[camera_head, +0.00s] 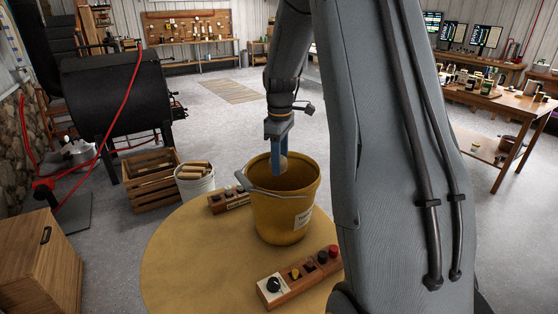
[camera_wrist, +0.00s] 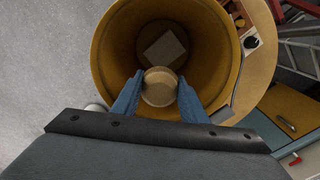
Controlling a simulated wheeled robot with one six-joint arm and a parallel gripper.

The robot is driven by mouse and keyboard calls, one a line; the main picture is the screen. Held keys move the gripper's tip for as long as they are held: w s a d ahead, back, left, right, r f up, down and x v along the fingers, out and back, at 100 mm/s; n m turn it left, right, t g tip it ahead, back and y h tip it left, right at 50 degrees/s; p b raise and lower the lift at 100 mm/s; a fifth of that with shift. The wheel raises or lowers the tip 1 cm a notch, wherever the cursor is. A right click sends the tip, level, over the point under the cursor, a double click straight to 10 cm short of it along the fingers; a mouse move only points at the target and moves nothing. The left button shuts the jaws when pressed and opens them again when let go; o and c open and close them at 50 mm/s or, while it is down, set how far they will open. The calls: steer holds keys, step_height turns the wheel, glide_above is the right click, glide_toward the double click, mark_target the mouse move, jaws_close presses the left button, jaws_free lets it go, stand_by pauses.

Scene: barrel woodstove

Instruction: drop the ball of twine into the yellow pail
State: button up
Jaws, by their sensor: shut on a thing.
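The yellow pail (camera_head: 283,216) stands upright on a round wooden table, with a pale label on its side and its handle folded to the left. In the wrist view I look down into the pail (camera_wrist: 104,62), where a pale square patch shows on its bottom. My gripper (camera_head: 282,160) points down at the pail's mouth. Its blue fingers (camera_wrist: 159,92) are shut on the ball of twine (camera_wrist: 159,86), a pale tan rounded thing. The twine is over the pail's opening in the wrist view. In the head view the twine is mostly hidden by the fingers.
The round table (camera_head: 190,262) also bears a wooden block with knobs (camera_head: 300,276) in front of the pail and another block (camera_head: 229,199) behind it. A white bucket (camera_head: 195,182) and a wooden crate (camera_head: 151,180) stand on the floor to the left. A black barrel stove (camera_head: 115,90) is beyond.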

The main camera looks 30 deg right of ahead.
steer(key=o, duration=1.1)
step_height(320, 180, up, 8)
steer(key=shift+f+b, duration=0.1)
steer(key=shift+b, duration=0.85)
